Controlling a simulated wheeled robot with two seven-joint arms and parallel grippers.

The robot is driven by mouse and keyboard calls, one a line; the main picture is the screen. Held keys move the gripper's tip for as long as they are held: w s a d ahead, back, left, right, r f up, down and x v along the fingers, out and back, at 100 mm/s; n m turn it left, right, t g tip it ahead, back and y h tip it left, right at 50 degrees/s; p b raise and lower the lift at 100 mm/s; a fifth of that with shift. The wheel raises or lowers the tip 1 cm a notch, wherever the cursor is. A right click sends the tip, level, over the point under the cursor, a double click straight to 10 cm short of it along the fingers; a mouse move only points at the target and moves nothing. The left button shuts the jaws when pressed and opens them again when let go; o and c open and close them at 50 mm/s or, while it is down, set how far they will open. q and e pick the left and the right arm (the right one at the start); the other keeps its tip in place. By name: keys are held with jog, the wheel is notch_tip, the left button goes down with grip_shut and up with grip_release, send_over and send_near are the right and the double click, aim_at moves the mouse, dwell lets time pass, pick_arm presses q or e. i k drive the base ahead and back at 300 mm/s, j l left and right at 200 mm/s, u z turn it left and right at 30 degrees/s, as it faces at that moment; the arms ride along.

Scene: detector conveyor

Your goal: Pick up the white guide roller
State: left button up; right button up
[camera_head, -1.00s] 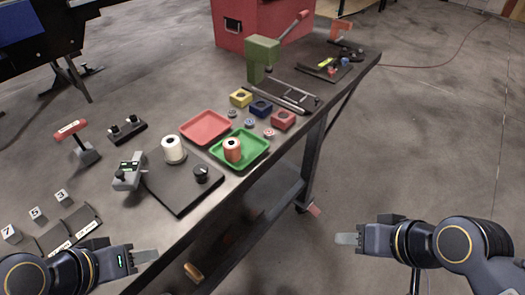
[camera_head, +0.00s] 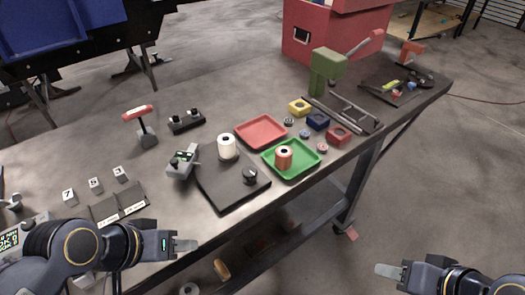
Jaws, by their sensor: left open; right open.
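The white guide roller (camera_head: 227,147) stands upright at the back of a dark plate (camera_head: 222,193), beside a grey device with a small display (camera_head: 182,162). An orange roller (camera_head: 284,157) stands in the green tray (camera_head: 309,164). My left gripper (camera_head: 190,245) is open and empty near the table's front edge, in front of and below the white roller. My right gripper (camera_head: 385,271) is open and empty at the lower right, over the floor beyond the table's edge. Neither gripper touches anything.
A red tray (camera_head: 262,131) lies behind the green tray. A black knob (camera_head: 250,175) sits on the plate's right side. A red-handled lever (camera_head: 146,132) and numbered blocks (camera_head: 95,184) are at left.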

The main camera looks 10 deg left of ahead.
aim_at(225, 142)
jog(key=u, duration=1.3)
jog(key=i+l+u, duration=0.2)
jog(key=u, duration=0.15)
jog(key=i+l+u, duration=0.15)
jog(key=l+u, duration=0.15)
jog(key=l, duration=0.2)
